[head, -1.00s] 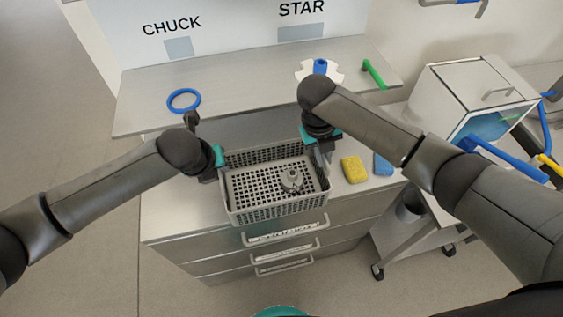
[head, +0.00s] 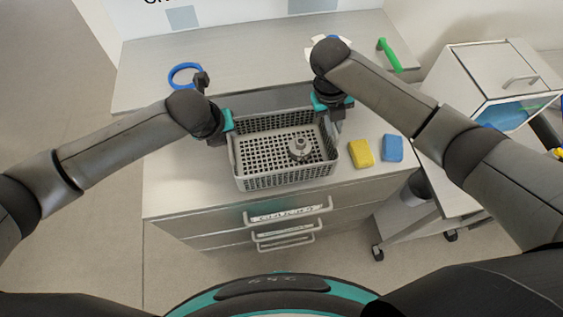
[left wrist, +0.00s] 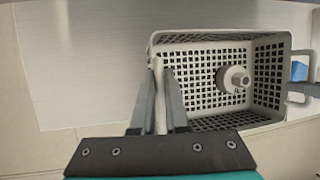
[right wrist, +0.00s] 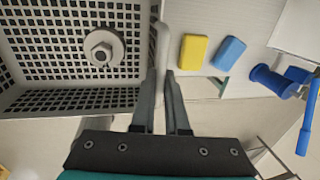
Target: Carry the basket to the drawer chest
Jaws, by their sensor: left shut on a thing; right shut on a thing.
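A grey perforated basket (head: 268,181) is over the top of the drawer chest (head: 172,195) in the head view. A grey metal part (head: 299,148) with a round flange lies inside it, towards its right side. My left gripper (left wrist: 160,85) is shut on the basket's left handle; in the head view it is at the basket's left end (head: 229,133). My right gripper (right wrist: 160,85) is shut on the right handle; in the head view its fingers are at the right end (head: 337,122). I cannot tell whether the basket's underside touches the top.
A yellow block (head: 360,153) and a blue block (head: 392,148) lie right of the basket. A raised shelf behind holds a blue ring (head: 185,76) and a green-handled item (head: 390,55). A cart (head: 420,225) stands at the right. Chest top left of the basket is clear.

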